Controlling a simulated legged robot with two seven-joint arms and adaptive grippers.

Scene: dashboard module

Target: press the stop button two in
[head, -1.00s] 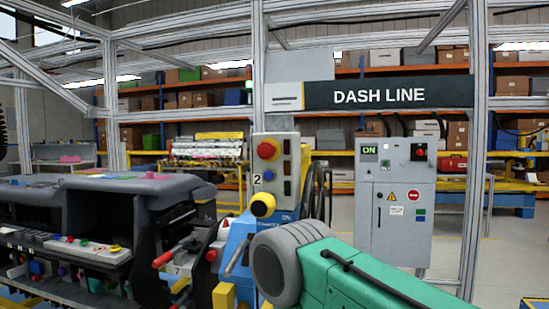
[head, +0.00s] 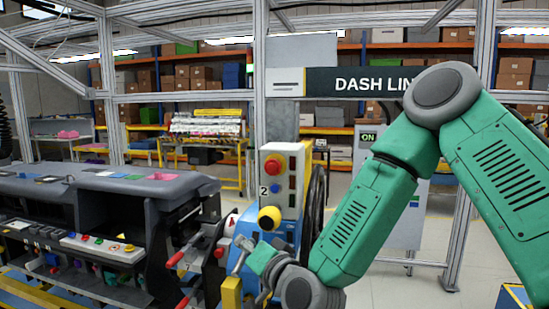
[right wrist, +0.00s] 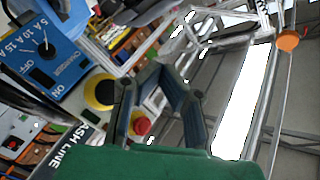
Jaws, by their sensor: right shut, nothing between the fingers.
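The red stop button (head: 274,167) sits at the top of a pale upright control box (head: 292,190) marked "2". In the right wrist view my right gripper (right wrist: 158,78) is shut and empty. My left gripper is out of view.
A blue charger box (right wrist: 45,50) with a dial stands close by the control box. A dark dashboard module (head: 110,200) with red levers stands at left. A grey cabinet (head: 405,225) is partly hidden behind my arm. Metal frame posts (head: 260,70) stand behind.

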